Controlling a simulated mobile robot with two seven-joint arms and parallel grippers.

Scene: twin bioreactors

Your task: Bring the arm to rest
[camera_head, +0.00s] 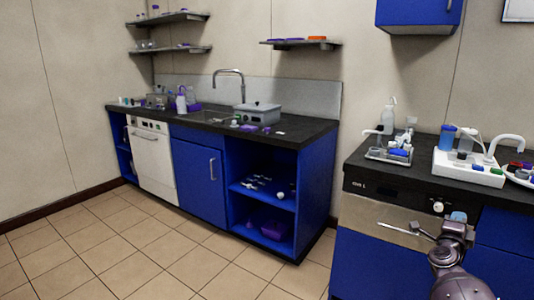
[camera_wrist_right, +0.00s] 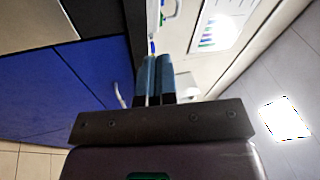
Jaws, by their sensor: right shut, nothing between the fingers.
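My right gripper (camera_head: 458,217) is at the lower right of the head view, in front of the black-topped counter on the right. In the right wrist view its two blue-grey fingers (camera_wrist_right: 155,78) are together with nothing between them. My right arm comes up from the bottom edge of the head view. My left gripper is in neither view.
The right counter (camera_head: 355,160) bears a tray of bottles (camera_head: 388,155) and a white device (camera_head: 468,168) with a blue vessel. A long metal handle (camera_head: 400,230) shows on its front. A sink counter (camera_head: 292,136) stands further back. The tiled floor (camera_head: 130,250) is clear.

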